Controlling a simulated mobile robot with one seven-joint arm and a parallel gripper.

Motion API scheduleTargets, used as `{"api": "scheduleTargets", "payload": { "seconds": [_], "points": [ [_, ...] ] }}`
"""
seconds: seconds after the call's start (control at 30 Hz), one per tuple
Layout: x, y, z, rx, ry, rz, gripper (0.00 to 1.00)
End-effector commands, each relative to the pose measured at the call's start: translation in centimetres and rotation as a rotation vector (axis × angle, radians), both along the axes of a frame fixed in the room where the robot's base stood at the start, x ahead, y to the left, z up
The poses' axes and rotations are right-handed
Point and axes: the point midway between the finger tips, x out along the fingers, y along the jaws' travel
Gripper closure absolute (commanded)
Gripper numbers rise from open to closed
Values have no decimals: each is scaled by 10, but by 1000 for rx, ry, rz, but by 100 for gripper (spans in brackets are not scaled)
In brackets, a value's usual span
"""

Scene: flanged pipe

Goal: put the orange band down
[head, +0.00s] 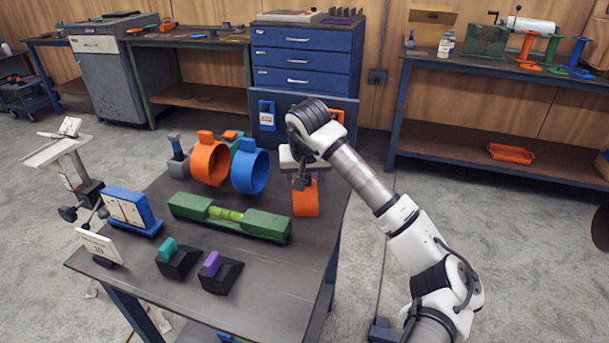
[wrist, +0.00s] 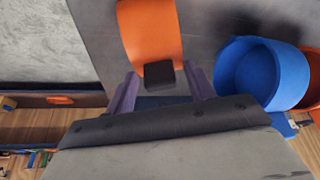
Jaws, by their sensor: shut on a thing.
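The orange band (head: 306,200) hangs under my gripper (head: 303,182) near the right edge of the workbench. In the wrist view the band (wrist: 150,30) is a curved orange strip with a dark block at its near end, between the purple fingers of my gripper (wrist: 160,88). My gripper is shut on the band at that block. The band's lower end is close to the bench top; I cannot tell whether it touches. The workbench (head: 265,305) is dark grey.
An orange ring (head: 210,163) and a blue ring (head: 250,172) stand left of the band. A green fixture (head: 230,218) lies in front of them. A blue gauge (head: 130,211), a white sign (head: 100,248) and two black holders (head: 220,277) stand farther left and front. The front right bench top is bare.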

Motion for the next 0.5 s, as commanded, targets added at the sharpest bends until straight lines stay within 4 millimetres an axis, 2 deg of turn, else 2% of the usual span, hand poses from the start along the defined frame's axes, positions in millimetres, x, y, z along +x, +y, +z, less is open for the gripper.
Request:
{"api": "scheduleTargets", "payload": {
  "seconds": [0.23, 0.27, 0.4, 0.5],
  "points": [
    [0, 0, -4, 0, -1, -1, 70],
    [0, 0, -3, -1, 0, -1, 44],
    [0, 0, -3, 0, 0, -1, 25],
    [0, 0, -2, 0, 0, -1, 24]
  ]
}}
